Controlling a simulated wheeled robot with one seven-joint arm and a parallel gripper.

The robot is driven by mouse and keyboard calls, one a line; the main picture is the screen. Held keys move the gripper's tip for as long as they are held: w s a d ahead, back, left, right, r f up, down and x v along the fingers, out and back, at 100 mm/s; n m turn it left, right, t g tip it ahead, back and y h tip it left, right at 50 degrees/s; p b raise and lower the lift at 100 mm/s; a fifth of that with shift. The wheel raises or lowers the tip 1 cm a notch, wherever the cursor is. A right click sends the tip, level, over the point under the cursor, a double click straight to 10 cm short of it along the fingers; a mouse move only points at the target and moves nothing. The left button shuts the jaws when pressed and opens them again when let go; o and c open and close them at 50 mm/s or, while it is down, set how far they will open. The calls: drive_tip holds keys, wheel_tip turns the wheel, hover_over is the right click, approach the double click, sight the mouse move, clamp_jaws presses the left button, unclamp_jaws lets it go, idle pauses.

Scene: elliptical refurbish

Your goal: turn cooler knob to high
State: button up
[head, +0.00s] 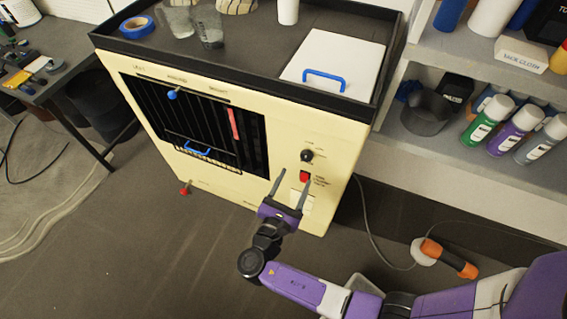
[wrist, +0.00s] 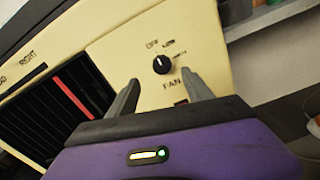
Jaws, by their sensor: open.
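The cooler (head: 215,55) is a cream box with a dark top tray and a black slatted front grille. Its black round knob (head: 307,156) sits on the right part of the front panel, above a red switch (head: 305,176). In the wrist view the knob (wrist: 161,64) has a white pointer mark and labels around it, with "OFF" above and "FAN" below; the other labels are blurred. My gripper (head: 292,180) is open and empty in front of the panel, below the knob. In the wrist view its fingers (wrist: 160,88) stand either side of and below the knob, apart from it.
A blue-handled white lid (head: 332,65) lies on the cooler's top. A shelf (head: 430,150) with spray cans stands at the right. A cable runs over the floor to an orange and black tool (head: 450,258). A workbench (head: 60,62) stands at the left.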

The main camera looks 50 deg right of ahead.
sight(306, 158)
drive_tip(key=shift+p+x, duration=0.75)
drive_tip(key=shift+x, duration=3.15)
drive_tip(key=shift+s+f, duration=0.1)
drive_tip(key=shift+c, duration=0.2)
clamp_jaws()
